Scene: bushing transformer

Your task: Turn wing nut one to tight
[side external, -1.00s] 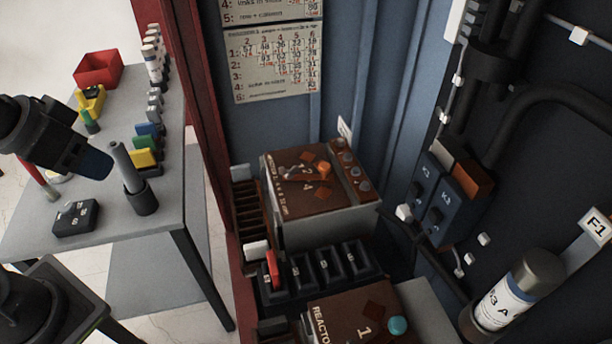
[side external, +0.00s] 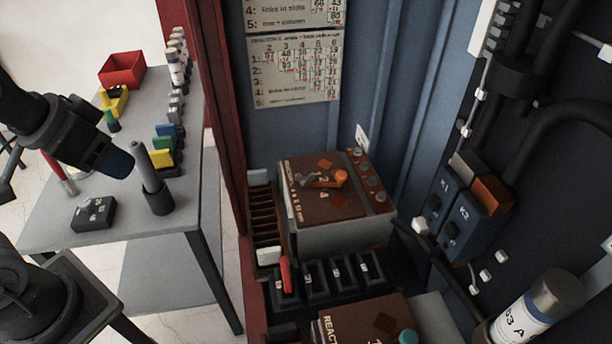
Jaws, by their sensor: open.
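A brown-topped block (side external: 330,215) stands in the cabinet, marked with numbers such as 2 and 4. An orange wing-shaped piece (side external: 341,177) and a greyish link beside it lie on its top. A second brown block (side external: 345,325), lettered REACTOR, is cut off at the bottom edge, with a teal knob (side external: 407,338). I cannot tell which piece is wing nut one, nor how tight any is. My dark arm reaches in from the left and ends in view at a blue-grey part above the bench, well away from the blocks. I cannot make out gripper fingers.
A grey bench (side external: 120,240) at left holds a red bin (side external: 122,70), coloured blocks, a grey post in a black holder (side external: 152,190) and a black box (side external: 93,212). Black switches (side external: 340,275) with one red lever sit between the brown blocks. Cables and relays line the right wall.

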